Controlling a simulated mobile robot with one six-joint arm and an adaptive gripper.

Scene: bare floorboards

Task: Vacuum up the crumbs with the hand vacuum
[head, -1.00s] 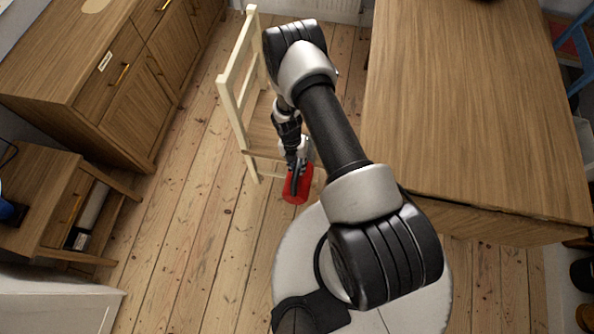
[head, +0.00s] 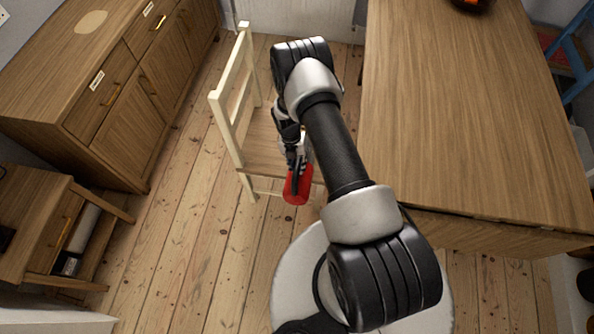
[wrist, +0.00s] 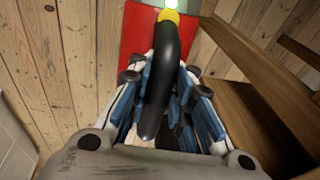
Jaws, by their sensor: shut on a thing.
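The hand vacuum is a red body (head: 297,187) with a black handle. In the wrist view the red body (wrist: 137,32) lies beyond the fingers, with a yellow button and a green light at the top edge. My gripper (head: 297,165) is shut on the black handle; in the wrist view its blue and grey fingers (wrist: 165,95) sit on both sides of it. In the head view the vacuum hangs beside the front of the chair seat; its exact height above the floor is unclear. No crumbs can be made out in either view.
A cream chair (head: 226,132) with a wooden seat stands just left of my arm. A wooden table (head: 455,110) fills the right. A sideboard (head: 125,130) and a small side table (head: 40,215) stand left. Bare floorboards (head: 185,225) lie open between them.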

